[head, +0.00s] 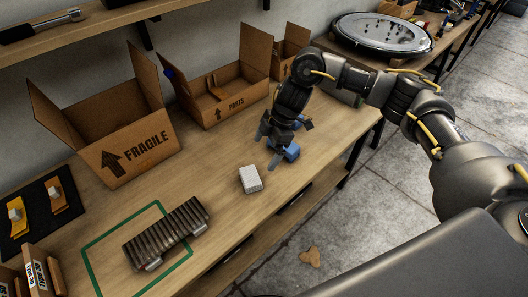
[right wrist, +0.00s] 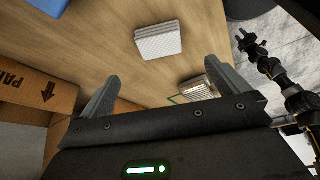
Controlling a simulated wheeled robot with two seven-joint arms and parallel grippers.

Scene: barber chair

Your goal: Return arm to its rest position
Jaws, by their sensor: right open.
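My right gripper (head: 270,148) hangs over the right part of the wooden workbench, jaws pointing down and to the left. In the right wrist view its two fingers (right wrist: 163,74) are spread wide with nothing between them. A small white ribbed block (head: 250,179) lies on the bench in front of it and apart from it; the block also shows beyond the fingers in the right wrist view (right wrist: 158,42). A blue object (head: 291,152) sits beside the gripper, partly hidden by it. A dark jointed arm, apparently my left, (right wrist: 275,75) shows small at the right wrist view's right edge.
A ribbed grey part (head: 166,232) lies across a green outline (head: 95,265). Cardboard boxes marked FRAGILE (head: 125,135) and PARTS (head: 225,105) stand along the wall. A black mat (head: 40,218) with yellow and orange tools lies at left. A round metal tray (head: 383,35) is far right.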

